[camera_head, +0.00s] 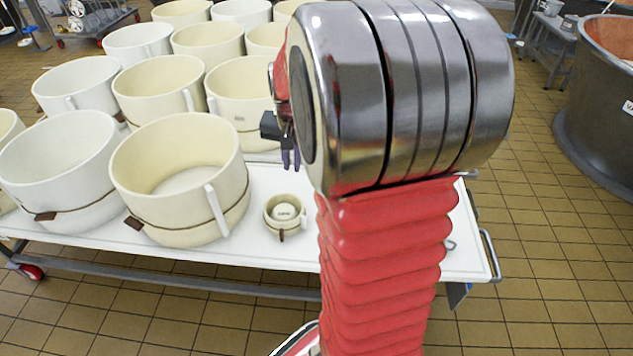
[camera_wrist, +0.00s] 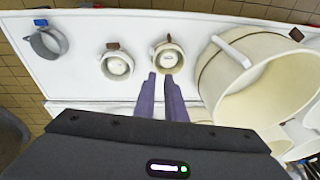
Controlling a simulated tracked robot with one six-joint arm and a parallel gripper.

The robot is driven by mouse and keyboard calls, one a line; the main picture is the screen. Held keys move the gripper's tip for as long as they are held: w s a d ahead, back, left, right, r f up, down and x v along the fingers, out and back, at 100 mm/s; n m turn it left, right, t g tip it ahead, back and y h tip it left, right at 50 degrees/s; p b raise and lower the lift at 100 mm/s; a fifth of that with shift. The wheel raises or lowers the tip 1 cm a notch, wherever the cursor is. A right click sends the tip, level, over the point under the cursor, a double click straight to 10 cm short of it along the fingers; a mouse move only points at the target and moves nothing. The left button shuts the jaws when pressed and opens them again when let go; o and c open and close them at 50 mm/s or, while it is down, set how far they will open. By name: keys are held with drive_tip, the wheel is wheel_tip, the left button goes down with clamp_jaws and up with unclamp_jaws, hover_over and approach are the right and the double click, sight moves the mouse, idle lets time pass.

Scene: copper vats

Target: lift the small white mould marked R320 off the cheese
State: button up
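A small cream mould (camera_head: 271,222) with a brown tag stands on the white table top, right of a big cream mould. It also shows in the wrist view (camera_wrist: 157,53). A pale round piece with a dark mark sits inside it; I cannot read the mark. A second small mould (camera_wrist: 104,62) stands beside it in the wrist view, also with a pale marked piece inside; my arm seems to hide it in the head view. I cannot tell which bears R320. My gripper (camera_wrist: 160,76) is open and empty, its purple fingers apart above the table. The head view shows it (camera_head: 290,160) too.
The white table (camera_head: 300,256) carries several big white and cream moulds, the closest being a large cream one (camera_head: 215,170) with a strap. It also stands close beside my fingers (camera_wrist: 243,90). A grey ring-shaped thing with a blue part (camera_wrist: 42,45) lies near one table end. A vat (camera_head: 590,120) stands right.

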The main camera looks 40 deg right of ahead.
drive_tip(key=s+d+f+m+g, duration=0.1)
drive_tip(key=s+d+f+m, duration=0.2)
drive_tip(key=d+f, duration=0.9)
drive_tip(key=s+d+f+m+g+y, duration=0.1)
drive_tip(key=s+d+f+m, duration=0.3)
drive_tip(key=d+f, duration=0.8)
drive_tip(key=shift+s+d+f+m, duration=0.25)
drive_tip(key=shift+f+m, duration=0.45)
drive_tip(key=shift+m, duration=0.4)
drive_tip(key=shift+f, duration=0.1)
wheel_tip(320, 180, down, 7)
drive_tip(key=shift+f, duration=0.7)
drive_tip(key=shift+w+d+f, duration=0.1)
drive_tip(key=shift+d+f, duration=0.05)
drive_tip(key=shift+f, duration=2.45)
